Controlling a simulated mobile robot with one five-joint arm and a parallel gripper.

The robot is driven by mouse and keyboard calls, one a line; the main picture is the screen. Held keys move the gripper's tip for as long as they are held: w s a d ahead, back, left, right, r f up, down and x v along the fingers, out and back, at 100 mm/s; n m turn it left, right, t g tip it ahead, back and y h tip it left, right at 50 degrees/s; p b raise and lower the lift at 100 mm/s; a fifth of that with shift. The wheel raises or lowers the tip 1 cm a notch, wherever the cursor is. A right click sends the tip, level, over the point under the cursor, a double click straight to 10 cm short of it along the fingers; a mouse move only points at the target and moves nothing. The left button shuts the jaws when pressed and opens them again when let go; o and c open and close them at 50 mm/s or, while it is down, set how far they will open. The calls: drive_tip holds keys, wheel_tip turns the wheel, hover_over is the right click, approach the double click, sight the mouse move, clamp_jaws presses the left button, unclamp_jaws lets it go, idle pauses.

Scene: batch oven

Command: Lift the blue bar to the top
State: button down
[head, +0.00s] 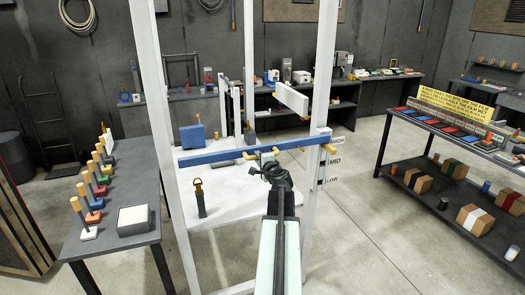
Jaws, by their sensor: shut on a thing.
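The blue bar (222,155) lies across a white upright frame (161,130) in the head view, slanting up to the right in the picture. Its right end is near the HIGH label (338,140), above the MID label (336,161) and LOW label (334,181). A yellow hook (330,148) shows just below that end; I cannot tell whether the bar touches it. My gripper (264,157) is at the middle of the bar, shut on it around small yellow pieces. The dark wrist hides part of the grip.
A left table (115,185) holds several colored pegs and a grey box. A right rack (440,135) holds colored tiles above cartons. Open floor (365,235) lies right of the frame.

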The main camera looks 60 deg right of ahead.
sight(259, 147)
drive_tip(key=shift+r+p, duration=2.75)
drive_tip(key=shift+r, duration=0.1)
drive_tip(key=c, duration=1)
unclamp_jaws()
drive_tip(key=shift+f, duration=0.15)
drive_tip(key=v, duration=0.8)
drive_tip(key=shift+p, duration=0.4)
